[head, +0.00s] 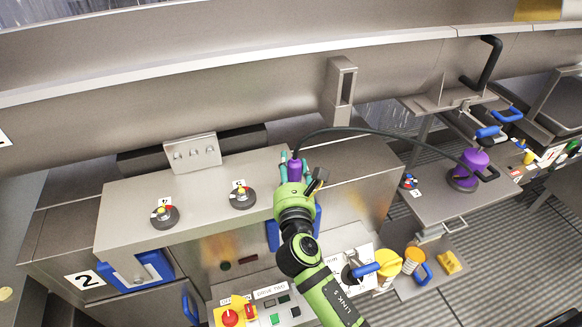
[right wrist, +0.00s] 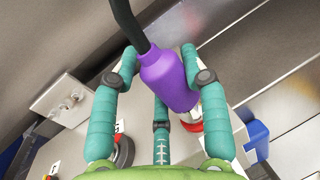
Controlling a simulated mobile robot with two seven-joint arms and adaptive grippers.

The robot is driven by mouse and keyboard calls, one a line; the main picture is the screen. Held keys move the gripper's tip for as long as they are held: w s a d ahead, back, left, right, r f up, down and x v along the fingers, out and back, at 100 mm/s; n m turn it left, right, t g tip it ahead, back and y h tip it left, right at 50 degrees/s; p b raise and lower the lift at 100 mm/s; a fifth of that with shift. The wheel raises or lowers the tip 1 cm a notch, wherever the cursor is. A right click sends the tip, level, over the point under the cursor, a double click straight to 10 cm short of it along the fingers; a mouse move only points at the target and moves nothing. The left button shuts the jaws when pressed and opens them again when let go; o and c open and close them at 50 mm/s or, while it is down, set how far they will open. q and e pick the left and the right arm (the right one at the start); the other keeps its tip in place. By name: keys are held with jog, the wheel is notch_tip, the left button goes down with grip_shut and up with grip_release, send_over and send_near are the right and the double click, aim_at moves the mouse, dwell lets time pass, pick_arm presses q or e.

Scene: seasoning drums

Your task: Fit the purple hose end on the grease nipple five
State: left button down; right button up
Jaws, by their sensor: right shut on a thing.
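My right gripper (head: 294,172) is shut on the purple hose end (head: 295,168), holding it above the right part of the grey bench top. In the right wrist view, the teal fingers surround the purple hose end (right wrist: 168,78). Its lower end is close over a red and white fitting (right wrist: 191,127), mostly hidden; I cannot tell if they touch. Two grease nipples on dark round bases stand left of the gripper, one marked 4 (head: 164,215) and one with a label too small to read surely (head: 242,199). My left gripper is not in view.
A black hose (head: 390,133) arcs right to a purple-topped drum pump (head: 472,168). Another nipple (head: 408,182) sits on the right-hand bench. Yellow cups (head: 413,260) and a control panel (head: 265,307) lie in front.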

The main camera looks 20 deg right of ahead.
jog(key=o, duration=1.3)
jog(key=shift+o, duration=0.2)
